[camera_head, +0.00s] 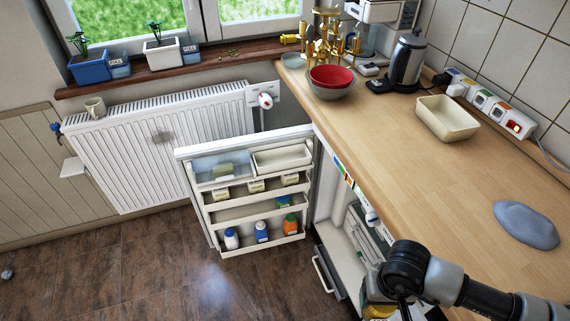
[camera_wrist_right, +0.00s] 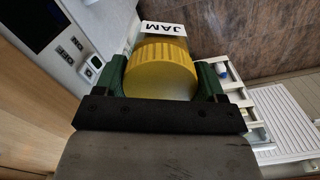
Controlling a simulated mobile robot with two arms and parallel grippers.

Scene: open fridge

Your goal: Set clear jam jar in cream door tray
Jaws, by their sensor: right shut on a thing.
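The jam jar has a ribbed yellow lid (camera_wrist_right: 160,68) and a white label reading JAM; its clear body is mostly hidden behind the lid. My right gripper (camera_wrist_right: 158,82) is shut on the jar, with one green finger on each side of the lid. In the head view the yellow jar (camera_head: 379,311) shows at the bottom edge, partly hidden under my right arm, in front of the fridge opening. The cream door tray (camera_head: 282,160) is at the top right of the open fridge door, left of and beyond the jar, and looks empty. My left gripper is out of view.
A bluish clear tray (camera_head: 209,182) with a greenish item sits beside the cream tray. Lower door shelves (camera_head: 248,213) hold jars and several bottles. The wooden counter (camera_head: 450,180) lies to the right. A white radiator (camera_head: 160,150) stands behind the door.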

